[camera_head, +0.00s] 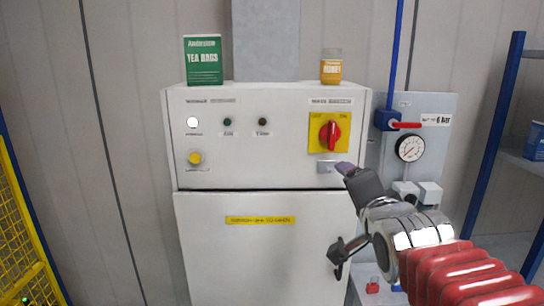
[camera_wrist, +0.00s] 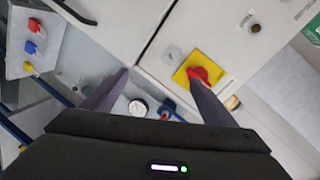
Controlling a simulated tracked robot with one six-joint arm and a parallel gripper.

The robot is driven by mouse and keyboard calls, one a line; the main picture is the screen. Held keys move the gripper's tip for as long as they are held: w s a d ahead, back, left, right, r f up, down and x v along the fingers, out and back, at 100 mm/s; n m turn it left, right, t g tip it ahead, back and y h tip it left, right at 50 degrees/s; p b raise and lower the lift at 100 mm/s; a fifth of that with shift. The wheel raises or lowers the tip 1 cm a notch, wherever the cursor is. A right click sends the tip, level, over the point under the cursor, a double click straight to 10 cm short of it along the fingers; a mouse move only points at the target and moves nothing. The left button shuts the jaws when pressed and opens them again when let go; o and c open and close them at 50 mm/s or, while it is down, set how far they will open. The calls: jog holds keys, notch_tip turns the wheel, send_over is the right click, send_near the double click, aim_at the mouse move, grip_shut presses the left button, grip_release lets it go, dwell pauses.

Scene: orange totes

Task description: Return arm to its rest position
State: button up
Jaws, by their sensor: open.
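My arm, with a red ribbed sleeve, reaches in from the lower right in the head view. My gripper (camera_head: 347,171) is in front of the right side of a white control cabinet (camera_head: 270,160), just below its red rotary switch (camera_head: 330,135) on a yellow plate. In the wrist view my gripper (camera_wrist: 158,76) has its two dark fingers spread apart with nothing between them. The right finger overlaps the red switch (camera_wrist: 198,74) in that view; I cannot tell whether they touch.
A green tea box (camera_head: 203,60) and a honey jar (camera_head: 331,66) stand on the cabinet. A gauge panel (camera_head: 410,147) with a red-handled valve (camera_head: 405,125) is on the right, near the arm. Blue shelving (camera_head: 495,140) stands far right, a yellow mesh fence (camera_head: 20,240) left.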

jog(key=s+a+f+n+g, duration=0.2)
jog(key=s+f+n+g, duration=0.7)
jog(key=s+f, duration=1.1)
jog(key=s+n, duration=0.1)
jog(key=n, duration=0.3)
jog(key=shift+s+g+y, duration=0.2)
jog(key=shift+g+y, duration=0.1)
